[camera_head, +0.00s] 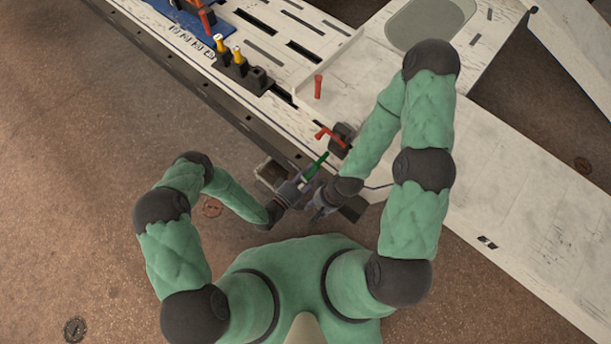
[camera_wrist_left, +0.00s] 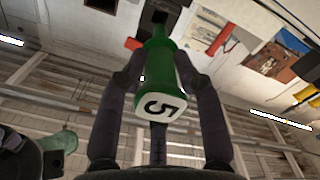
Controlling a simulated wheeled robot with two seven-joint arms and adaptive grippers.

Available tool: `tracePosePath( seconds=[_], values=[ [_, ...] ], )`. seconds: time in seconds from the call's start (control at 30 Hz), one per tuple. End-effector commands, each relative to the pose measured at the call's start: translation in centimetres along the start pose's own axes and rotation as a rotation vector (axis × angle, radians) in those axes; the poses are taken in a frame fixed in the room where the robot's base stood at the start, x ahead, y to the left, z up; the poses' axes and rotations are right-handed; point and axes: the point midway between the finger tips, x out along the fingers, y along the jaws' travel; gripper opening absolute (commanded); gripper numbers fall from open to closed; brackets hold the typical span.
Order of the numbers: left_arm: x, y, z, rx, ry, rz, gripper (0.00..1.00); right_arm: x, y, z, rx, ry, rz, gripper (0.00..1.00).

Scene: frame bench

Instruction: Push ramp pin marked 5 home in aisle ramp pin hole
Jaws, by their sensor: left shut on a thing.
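The green ramp pin (camera_head: 316,165) has a white end face marked 5, which shows upside down in the left wrist view (camera_wrist_left: 157,106). My left gripper (camera_head: 304,182) is shut on this pin at the bench's near edge. Its two dark fingers (camera_wrist_left: 158,80) flank the pin in the left wrist view. My right gripper (camera_head: 318,208) is just below and right of the left one; its fingers are too small and dark to tell their state. The aisle ramp pin hole cannot be made out.
A red-handled part (camera_head: 328,134) sits by a dark block (camera_head: 342,138) close beyond the pin. A red pin (camera_head: 318,87) stands on the white ramp panel. Yellow-topped pins (camera_head: 238,57) stand in a black holder, near a blue tray (camera_head: 188,25).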

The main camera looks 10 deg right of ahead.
Motion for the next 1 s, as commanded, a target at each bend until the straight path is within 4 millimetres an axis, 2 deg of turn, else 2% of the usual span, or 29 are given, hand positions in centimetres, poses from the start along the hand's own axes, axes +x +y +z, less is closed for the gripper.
tracePosePath(
  seconds=[0.4, 1.0],
  values=[
    [3.0, 0.1, 0.0, 0.001, 0.001, 0.002, 0.0, 0.0, 0.0, 0.0, 0.0, 0.0, 0.0, 0.4],
    [3.5, 0.1, -0.1, 0.0, 0.001, 0.001, 0.0, 0.0, 0.0, 0.0, 0.0, 0.0, 0.0, 0.4]
  ],
)
